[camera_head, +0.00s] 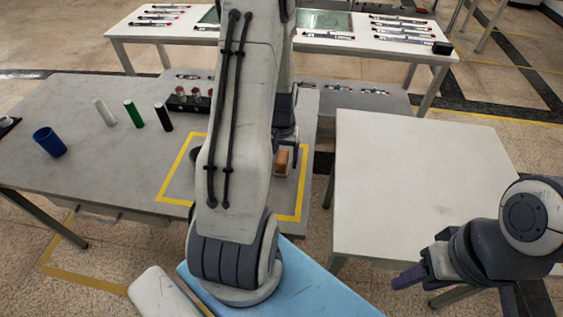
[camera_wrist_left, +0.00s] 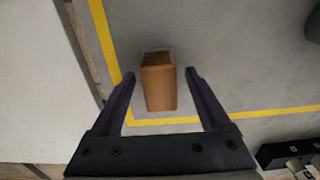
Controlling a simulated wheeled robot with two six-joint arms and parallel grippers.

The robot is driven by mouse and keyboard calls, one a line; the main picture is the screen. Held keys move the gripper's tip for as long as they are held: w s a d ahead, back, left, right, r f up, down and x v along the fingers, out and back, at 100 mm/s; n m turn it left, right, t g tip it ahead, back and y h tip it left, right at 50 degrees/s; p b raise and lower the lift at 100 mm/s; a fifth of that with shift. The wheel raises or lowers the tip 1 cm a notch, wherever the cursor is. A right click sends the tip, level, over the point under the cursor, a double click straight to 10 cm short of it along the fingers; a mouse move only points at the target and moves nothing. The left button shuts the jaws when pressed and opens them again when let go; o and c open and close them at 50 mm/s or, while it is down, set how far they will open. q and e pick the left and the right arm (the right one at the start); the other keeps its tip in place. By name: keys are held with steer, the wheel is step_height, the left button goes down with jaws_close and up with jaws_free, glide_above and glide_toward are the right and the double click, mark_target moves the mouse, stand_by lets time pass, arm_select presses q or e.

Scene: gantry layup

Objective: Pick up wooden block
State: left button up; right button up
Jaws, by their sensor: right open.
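The wooden block (camera_head: 281,162) stands on the grey table inside the yellow tape outline. In the left wrist view the block (camera_wrist_left: 158,88) is brown and lies between the two fingers, with a gap on each side. My left gripper (camera_wrist_left: 160,76) is open and empty, pointing down at the block. In the head view my left gripper (camera_head: 286,138) is just above and behind the block, partly hidden by my arm. My right gripper (camera_head: 410,278) is open and empty beside the white table.
On the grey table (camera_head: 72,100) stand a blue cup (camera_head: 49,142), white, green and black cylinders, and a black rack (camera_head: 188,101). A bare white table (camera_head: 420,180) is to the right. A back table (camera_head: 365,45) holds several pen-like items.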

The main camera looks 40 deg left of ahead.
mark_target(282, 155)
arm_select(q)
jaws_close()
steer(key=shift+r, duration=0.1)
steer(key=shift+r, duration=0.55)
step_height(282, 155, up, 3)
steer(key=shift+w+f, duration=0.1)
steer(key=d+r, duration=0.7)
steer(key=d, duration=0.4)
steer(key=shift+d+b, duration=0.35)
steer(key=shift+b, duration=0.1)
